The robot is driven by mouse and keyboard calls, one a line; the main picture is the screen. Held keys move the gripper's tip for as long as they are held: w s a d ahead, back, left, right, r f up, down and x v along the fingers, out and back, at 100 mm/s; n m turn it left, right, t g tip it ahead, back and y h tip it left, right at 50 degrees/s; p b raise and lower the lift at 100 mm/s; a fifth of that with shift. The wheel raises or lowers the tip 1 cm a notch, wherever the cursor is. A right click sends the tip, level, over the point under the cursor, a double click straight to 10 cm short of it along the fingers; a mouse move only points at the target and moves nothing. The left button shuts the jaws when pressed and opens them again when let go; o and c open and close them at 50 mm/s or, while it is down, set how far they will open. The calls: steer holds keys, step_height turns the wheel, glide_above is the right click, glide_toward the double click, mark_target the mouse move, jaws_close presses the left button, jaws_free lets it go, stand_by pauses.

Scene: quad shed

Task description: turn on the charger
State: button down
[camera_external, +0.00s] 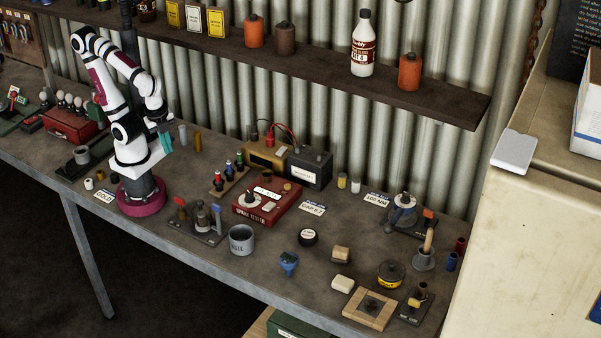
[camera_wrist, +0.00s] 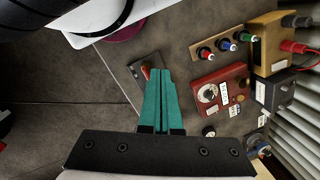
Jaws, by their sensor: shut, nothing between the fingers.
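The charger is a tan-yellow box (camera_external: 262,157) at the back of the bench against the corrugated wall, with black and red leads on top. It also shows at the upper right of the wrist view (camera_wrist: 268,44). A dark battery (camera_external: 312,170) stands directly right of it. The charger's switch is too small to make out. My gripper (camera_external: 164,141) has teal fingers, shut and empty, raised above the bench to the left of the charger and apart from it.
A red spark tester (camera_external: 250,211) sits in front of the charger. A rack with several colored plugs (camera_external: 228,182) stands left of it. A grey cup (camera_external: 241,240) and a small fixture (camera_external: 203,220) stand near the front edge. A shelf (camera_external: 330,75) runs above the bench.

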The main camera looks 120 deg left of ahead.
steer(key=w+d+n+t+h, duration=0.35)
steer(key=w+d, duration=0.25)
steer(key=w, duration=0.6)
steer(key=w+a+r+n+t, duration=0.1)
steer(key=w+a+n+t, duration=0.15)
steer(key=w, duration=0.45)
steer(key=w+a+r+n+t, duration=0.2)
steer(key=w+t, duration=0.1)
steer(key=w, duration=0.3)
steer(key=w+a+f+n+g+y, duration=0.1)
steer(key=a+n+y, duration=0.4)
steer(key=a, duration=0.5)
steer(key=w+a+f+n+g+y, duration=0.1)
steer(key=w+a+f+n+y, duration=0.1)
steer(key=a+n+y, duration=0.5)
steer(key=s+a+f+n+g, duration=0.3)
steer(key=s+a+g, duration=0.3)
steer(key=s+a, duration=0.3)
steer(key=shift+s+f+n+g, duration=0.2)
steer(key=shift+s+n+g, duration=0.1)
steer(key=shift+g, duration=0.1)
steer(key=shift+a+f, duration=0.1)
steer(key=shift+a, duration=0.05)
